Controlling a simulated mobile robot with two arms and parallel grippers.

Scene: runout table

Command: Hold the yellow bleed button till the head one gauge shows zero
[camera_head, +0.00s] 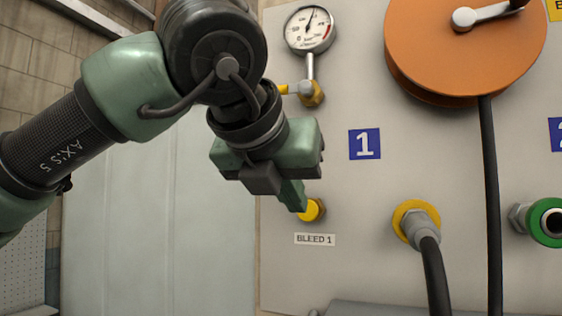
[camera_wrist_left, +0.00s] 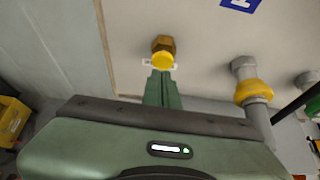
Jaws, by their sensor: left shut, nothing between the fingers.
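The yellow bleed button (camera_head: 314,210) sticks out of the panel above the "BLEED 1" label (camera_head: 315,239). My left gripper (camera_head: 293,197) is shut and empty, its fingertips right at the button's left side in the head view. In the left wrist view the button (camera_wrist_left: 162,61) shows just past the tips of the shut fingers (camera_wrist_left: 160,80). I cannot tell whether they touch or press it. The head one gauge (camera_head: 309,30) is at the top of the panel; its needle points nearly straight up, and its figures are too small to read. My right gripper is not in view.
A blue "1" plate (camera_head: 364,144) is on the panel. Right of the button, a hose (camera_head: 432,265) leaves a yellow-ringed fitting (camera_head: 407,209). An orange reel (camera_head: 450,45) with a hanging black hose (camera_head: 489,190) and a green-ringed port (camera_head: 540,221) are farther right.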

